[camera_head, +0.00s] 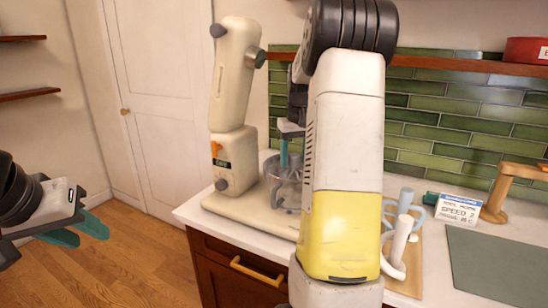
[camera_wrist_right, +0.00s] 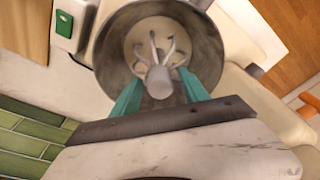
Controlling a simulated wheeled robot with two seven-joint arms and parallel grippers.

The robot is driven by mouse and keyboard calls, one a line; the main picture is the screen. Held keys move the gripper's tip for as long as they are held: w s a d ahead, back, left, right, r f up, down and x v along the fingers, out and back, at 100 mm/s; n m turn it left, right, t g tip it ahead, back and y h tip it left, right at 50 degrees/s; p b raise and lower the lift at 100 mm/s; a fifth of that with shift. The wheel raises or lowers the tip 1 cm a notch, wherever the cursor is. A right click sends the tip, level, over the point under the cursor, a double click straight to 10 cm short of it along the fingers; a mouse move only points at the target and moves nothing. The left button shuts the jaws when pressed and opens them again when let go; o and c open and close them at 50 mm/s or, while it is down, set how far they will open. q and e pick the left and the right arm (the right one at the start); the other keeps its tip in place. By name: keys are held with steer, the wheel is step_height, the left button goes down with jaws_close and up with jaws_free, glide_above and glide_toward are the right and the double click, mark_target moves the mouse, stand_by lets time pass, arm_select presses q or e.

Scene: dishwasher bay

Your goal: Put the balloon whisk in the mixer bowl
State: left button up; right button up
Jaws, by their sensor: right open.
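The mixer bowl (camera_head: 284,190) is a grey metal bowl on the base of the cream stand mixer (camera_head: 233,95), whose head is tilted up. In the right wrist view I look down into the bowl (camera_wrist_right: 112,62). The balloon whisk (camera_wrist_right: 158,82) is inside it, its grey handle end towards the camera and its wires spread below. My right gripper (camera_wrist_right: 157,92) is open, with one teal finger on each side of the handle and gaps showing. In the head view my right arm hides most of this gripper and the whisk. My left gripper (camera_head: 78,228) is open and empty, far left.
A wooden board (camera_head: 413,265) at the right carries other pale attachments (camera_head: 400,235). A speed card (camera_head: 459,208), a wooden stand (camera_head: 500,190) and a grey-green mat (camera_head: 495,262) are further right. A drawer with a handle (camera_head: 258,271) is below the counter.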

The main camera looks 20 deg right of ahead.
mark_target(296, 171)
step_height(296, 171, up, 12)
steer(key=s, duration=0.2)
steer(key=s+a+r+t+y, duration=0.1)
steer(key=s+a+t, duration=0.1)
steer(key=s+a, duration=0.9)
steer(key=s+a+f+t, duration=0.1)
steer(key=s+a+f, duration=0.2)
steer(key=s+a, duration=0.2)
steer(key=s+a+f+n+t+y, duration=0.1)
steer(key=s+a+f, duration=0.3)
steer(key=s, duration=0.3)
steer(key=shift+s+a+f, duration=0.3)
steer(key=shift+s+a, duration=0.05)
steer(key=shift+a, duration=0.5)
